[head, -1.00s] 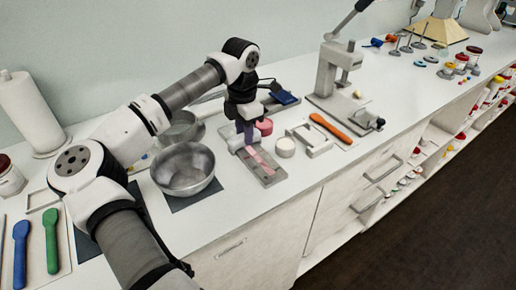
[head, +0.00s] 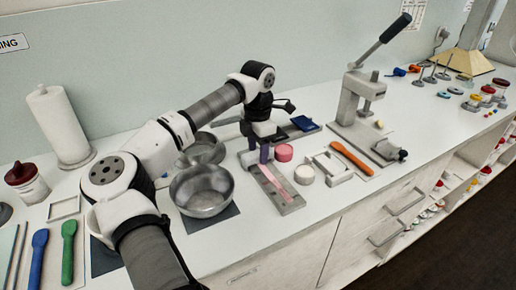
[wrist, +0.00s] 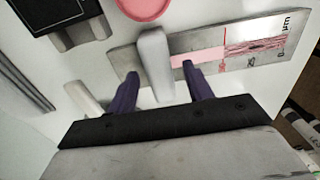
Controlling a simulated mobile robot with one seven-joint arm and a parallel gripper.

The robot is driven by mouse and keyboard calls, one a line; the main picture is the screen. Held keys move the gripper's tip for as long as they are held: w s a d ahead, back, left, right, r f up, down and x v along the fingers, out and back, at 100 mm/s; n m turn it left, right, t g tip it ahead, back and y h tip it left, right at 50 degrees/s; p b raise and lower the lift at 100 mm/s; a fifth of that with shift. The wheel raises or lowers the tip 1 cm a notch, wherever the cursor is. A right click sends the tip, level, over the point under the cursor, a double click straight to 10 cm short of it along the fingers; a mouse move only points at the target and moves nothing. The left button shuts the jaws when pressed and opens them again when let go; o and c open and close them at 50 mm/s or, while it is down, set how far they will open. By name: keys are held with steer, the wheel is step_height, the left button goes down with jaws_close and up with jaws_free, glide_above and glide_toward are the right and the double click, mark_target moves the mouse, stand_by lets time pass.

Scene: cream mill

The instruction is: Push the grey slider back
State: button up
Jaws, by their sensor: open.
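The grey slider (wrist: 155,62) is a pale, rounded bar lying across a steel gauge block (wrist: 290,45) in the wrist view. In the head view, the gauge block (head: 290,208) lies on the counter with a pink streak (head: 278,186) along it; the slider is largely hidden there by my gripper. My gripper (wrist: 160,72) is open, with one purple finger on each side of the slider and gaps to both fingers. In the head view, my gripper (head: 257,158) points down at the far end of the gauge. I cannot tell whether the fingers touch the block.
A steel bowl (head: 203,192) stands left of the gauge. A pink round piece (head: 284,152), a white round piece (head: 304,175) and a light frame (head: 328,168) lie on its right. An orange spatula (head: 350,157) and a lever press (head: 362,112) are farther right.

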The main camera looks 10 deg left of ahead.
mark_target(258, 152)
steer(key=shift+r, duration=0.1)
step_height(258, 152, up, 14)
steer(key=b, duration=0.2)
